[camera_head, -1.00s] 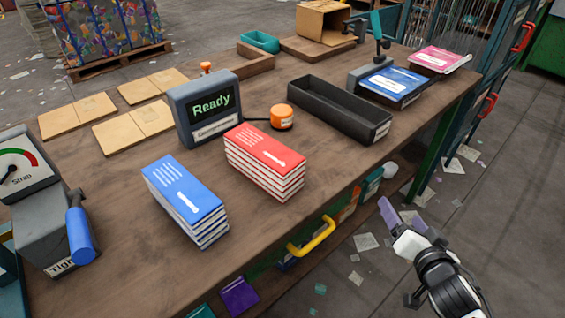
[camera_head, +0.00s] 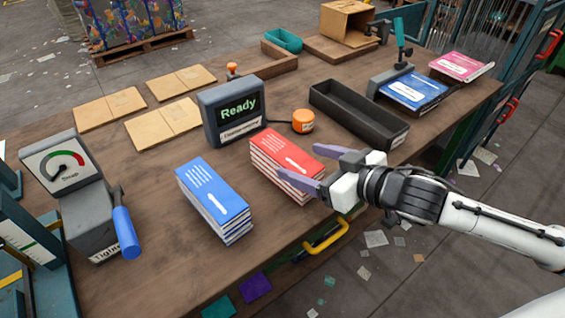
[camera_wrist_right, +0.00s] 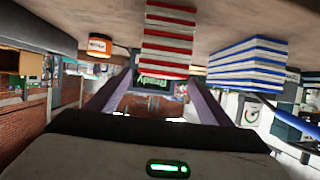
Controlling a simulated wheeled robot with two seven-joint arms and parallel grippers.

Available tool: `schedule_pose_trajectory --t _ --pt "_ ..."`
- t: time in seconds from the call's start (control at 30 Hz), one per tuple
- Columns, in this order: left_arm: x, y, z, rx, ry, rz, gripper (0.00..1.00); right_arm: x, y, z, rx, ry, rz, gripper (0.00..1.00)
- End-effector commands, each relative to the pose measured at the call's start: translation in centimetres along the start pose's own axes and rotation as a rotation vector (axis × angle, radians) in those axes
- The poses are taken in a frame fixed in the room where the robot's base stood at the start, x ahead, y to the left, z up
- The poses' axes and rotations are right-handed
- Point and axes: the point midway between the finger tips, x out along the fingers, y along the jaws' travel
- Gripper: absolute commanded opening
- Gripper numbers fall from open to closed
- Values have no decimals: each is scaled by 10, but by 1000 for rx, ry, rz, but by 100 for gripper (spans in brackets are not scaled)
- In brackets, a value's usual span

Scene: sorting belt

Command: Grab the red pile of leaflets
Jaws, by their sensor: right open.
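The red pile of leaflets (camera_head: 285,157) lies on the wooden table, right of the blue pile of leaflets (camera_head: 213,195). My right gripper (camera_head: 296,167) is open at the red pile's right end, its purple fingers pointing left towards it. In the right wrist view the red pile (camera_wrist_right: 168,40) is ahead of the open fingers (camera_wrist_right: 150,92), centred on the gap. I cannot tell whether the fingers touch it. The left gripper is not in view.
The "Ready" display (camera_head: 231,112) stands behind the piles. An orange button (camera_head: 303,121) and a black tray (camera_head: 358,115) are beyond the red pile. The strap gauge machine (camera_head: 85,190) stands left. The table is bare in front of the blue pile.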

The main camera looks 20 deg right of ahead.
Motion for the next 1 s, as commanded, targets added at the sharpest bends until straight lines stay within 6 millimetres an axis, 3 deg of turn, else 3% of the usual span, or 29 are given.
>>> schedule_pose_trajectory --t 0.27,0.53,0.83,0.87,1.0 --pt "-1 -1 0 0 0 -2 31 26 0 -2 1 2 0 73" --pt "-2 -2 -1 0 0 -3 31 65 -1 -2 0 3 0 73" --pt "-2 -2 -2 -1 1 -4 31 71 -1 -1 -1 1 0 73" --pt "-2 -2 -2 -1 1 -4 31 71 -1 -1 -1 1 0 72" --pt "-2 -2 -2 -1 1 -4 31 71 -1 -1 0 1 0 48"
